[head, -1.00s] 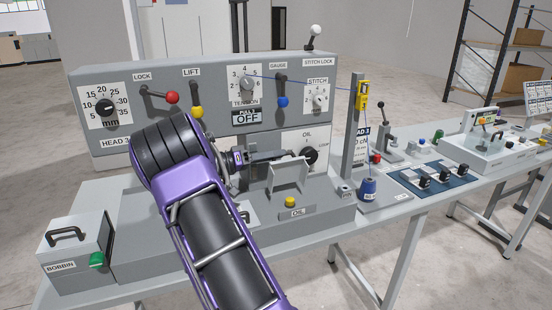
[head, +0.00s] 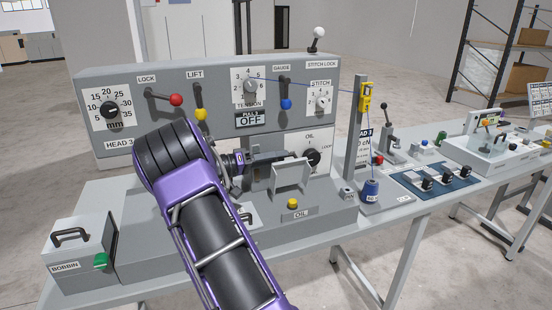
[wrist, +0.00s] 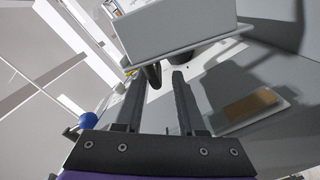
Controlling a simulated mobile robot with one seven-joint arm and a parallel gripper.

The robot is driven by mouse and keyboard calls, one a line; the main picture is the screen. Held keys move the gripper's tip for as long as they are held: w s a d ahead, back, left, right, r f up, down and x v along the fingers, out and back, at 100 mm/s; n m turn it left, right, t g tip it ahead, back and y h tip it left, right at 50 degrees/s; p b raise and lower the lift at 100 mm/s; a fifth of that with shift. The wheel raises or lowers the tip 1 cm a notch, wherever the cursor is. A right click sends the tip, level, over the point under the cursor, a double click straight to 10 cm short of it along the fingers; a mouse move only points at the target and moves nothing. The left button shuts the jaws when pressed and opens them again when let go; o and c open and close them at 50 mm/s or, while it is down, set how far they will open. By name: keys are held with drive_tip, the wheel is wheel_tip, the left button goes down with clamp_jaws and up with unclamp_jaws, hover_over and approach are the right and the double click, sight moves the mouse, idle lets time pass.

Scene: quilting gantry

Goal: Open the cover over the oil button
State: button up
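The grey cover (head: 291,174) stands tilted up behind the yellow oil button (head: 292,204), on the block in front of the machine face. The button shows uncovered from the front, above its OIL label (head: 297,216). My gripper (head: 300,154) points right, close behind the cover's top edge in the head view. I cannot tell whether it touches the cover. In the wrist view my two fingers (wrist: 157,85) stand apart with a gap. A dark rounded thing shows near their tips. A pale grey box-like shape (wrist: 175,28) lies just beyond them; I cannot tell whether it is the cover.
The black OIL dial (head: 312,157) is just right of my fingertips. The blue-knobbed gauge lever (head: 286,103) is above. A post with a yellow device (head: 366,97) and a blue spool (head: 371,190) stand to the right. The BOBBIN box (head: 80,255) is at left.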

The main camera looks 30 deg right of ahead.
drive_tip(key=shift+r, duration=0.1)
drive_tip(key=shift+s+m+b, duration=0.25)
drive_tip(key=shift+m+b, duration=0.2)
drive_tip(key=shift+m, duration=0.45)
drive_tip(key=shift+s+a+r+m, duration=0.15)
drive_tip(key=shift+s+r+m, duration=0.1)
drive_tip(key=shift+s+m, duration=0.45)
drive_tip(key=v, duration=1.7)
drive_tip(key=shift+a+f+m+b, duration=0.2)
drive_tip(key=shift+a+m+b, duration=0.1)
drive_tip(key=shift+m, duration=0.1)
drive_tip(key=shift+s+d, duration=0.1)
drive_tip(key=s+d+n+b, duration=0.3)
drive_tip(key=d+n+b, duration=0.1)
drive_tip(key=d, duration=1.3)
drive_tip(key=shift+d+n, duration=0.35)
drive_tip(key=shift+n, duration=0.45)
